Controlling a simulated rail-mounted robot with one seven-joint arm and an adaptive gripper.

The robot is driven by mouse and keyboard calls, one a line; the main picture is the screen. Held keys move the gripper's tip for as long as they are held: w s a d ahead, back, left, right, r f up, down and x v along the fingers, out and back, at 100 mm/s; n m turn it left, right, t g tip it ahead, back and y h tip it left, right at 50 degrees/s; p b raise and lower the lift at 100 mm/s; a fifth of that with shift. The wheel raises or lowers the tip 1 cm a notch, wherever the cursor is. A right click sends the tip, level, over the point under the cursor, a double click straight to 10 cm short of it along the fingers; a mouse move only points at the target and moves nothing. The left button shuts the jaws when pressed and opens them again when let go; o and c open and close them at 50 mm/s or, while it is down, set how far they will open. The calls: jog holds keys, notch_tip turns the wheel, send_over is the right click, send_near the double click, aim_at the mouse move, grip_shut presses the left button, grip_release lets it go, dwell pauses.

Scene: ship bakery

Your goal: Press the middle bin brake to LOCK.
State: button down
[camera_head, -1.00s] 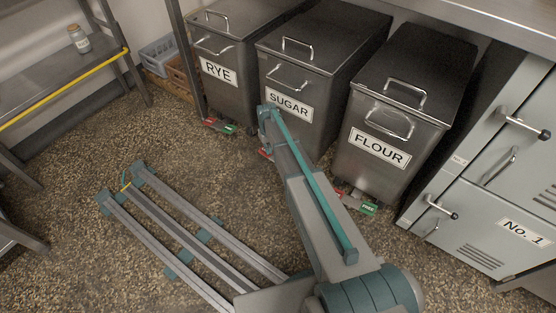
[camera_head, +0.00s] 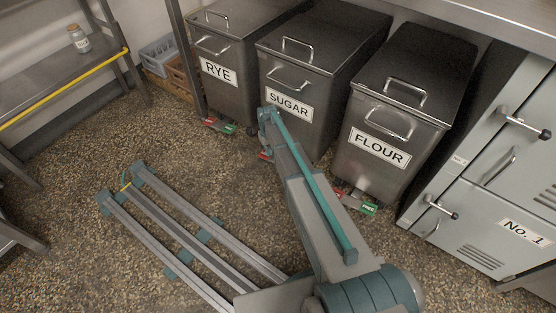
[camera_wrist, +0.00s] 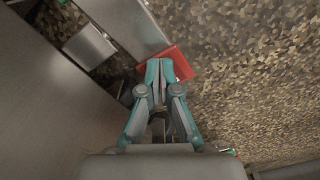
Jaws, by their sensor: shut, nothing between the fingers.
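The middle bin, labelled SUGAR (camera_head: 322,76), stands between the RYE and FLOUR bins. Its brake shows in the head view only as a small red part (camera_head: 265,154) low beside my arm; the rest is hidden behind the arm. In the wrist view the brake's red end (camera_wrist: 181,62) sits on a grey metal bar (camera_wrist: 128,24). My gripper (camera_wrist: 159,66) is shut and empty, its fingertips over the red end, overlapping it in the picture. I cannot tell whether they touch it. The fingertips are hidden in the head view.
The RYE bin (camera_head: 233,52) and its red and green brake (camera_head: 218,126) are at left. The FLOUR bin (camera_head: 412,92), with its brake (camera_head: 356,202), is at right. Grey lockers (camera_head: 490,195) stand further right. A table (camera_head: 500,18) overhangs the bins. Open floor (camera_head: 90,245) lies at front left.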

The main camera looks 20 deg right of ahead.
notch_tip(320, 180, up, 7)
jog(key=p, duration=0.5)
dwell(0.3)
dwell(0.4)
jog(key=s+r+m+g, duration=0.15)
jog(key=s+g, duration=0.25)
jog(key=s, duration=1.4)
jog(key=s+r+g, duration=0.3)
jog(key=s+g, duration=0.1)
jog(key=s, duration=1.4)
jog(key=s+r+m+g, duration=0.15)
jog(key=s+g, duration=0.25)
jog(key=s, duration=1.4)
notch_tip(320, 180, up, 16)
jog(key=n+t+p, duration=0.1)
jog(key=t+p, duration=0.4)
jog(key=p, duration=2.7)
jog(key=shift+s+p, duration=0.3)
jog(key=shift+s, duration=0.1)
